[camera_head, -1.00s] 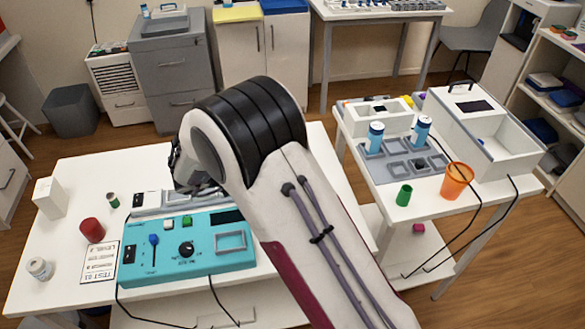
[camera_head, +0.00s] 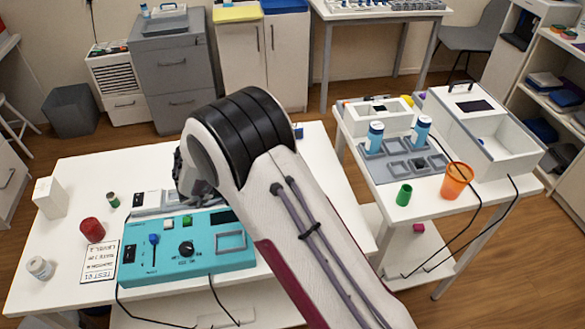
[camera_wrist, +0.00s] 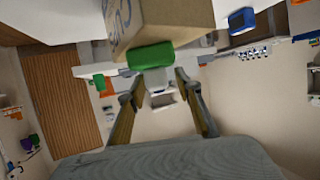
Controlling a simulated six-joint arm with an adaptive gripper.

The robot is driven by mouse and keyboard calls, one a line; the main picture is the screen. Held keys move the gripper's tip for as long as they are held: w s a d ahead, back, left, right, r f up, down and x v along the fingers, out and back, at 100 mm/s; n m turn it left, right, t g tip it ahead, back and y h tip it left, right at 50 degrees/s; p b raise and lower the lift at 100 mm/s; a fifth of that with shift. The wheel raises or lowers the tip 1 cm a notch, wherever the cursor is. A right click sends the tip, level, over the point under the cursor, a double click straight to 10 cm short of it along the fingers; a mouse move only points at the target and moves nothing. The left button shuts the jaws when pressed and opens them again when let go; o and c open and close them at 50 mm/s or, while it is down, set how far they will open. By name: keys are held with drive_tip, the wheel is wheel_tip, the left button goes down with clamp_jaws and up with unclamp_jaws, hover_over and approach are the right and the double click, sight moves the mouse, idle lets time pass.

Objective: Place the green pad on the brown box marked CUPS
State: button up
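In the wrist view, the brown box (camera_wrist: 178,16) with blue "CUPS" lettering is at the top centre. The green pad (camera_wrist: 150,56) lies against the box's lower edge in the picture and appears to touch it. My gripper (camera_wrist: 158,77) has its two fingers spread, with the tips just short of the pad. The pad reaches past the left fingertip, and a gap shows at the right one, so I see no grip on it. In the head view, my arm hides the box, the pad and the fingertips.
The white table holds a teal control panel (camera_head: 215,255), a red cylinder (camera_head: 92,229), a white jar (camera_head: 40,268) and a white carton (camera_head: 50,197). The right table holds a green cup (camera_head: 404,194), an orange cup (camera_head: 456,181) and a grey tray (camera_head: 385,165) with blue bottles.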

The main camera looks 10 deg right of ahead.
drive_tip(key=shift+r, duration=0.2)
drive_tip(key=v, duration=1.2)
drive_tip(key=shift+w, duration=0.1)
idle(0.8)
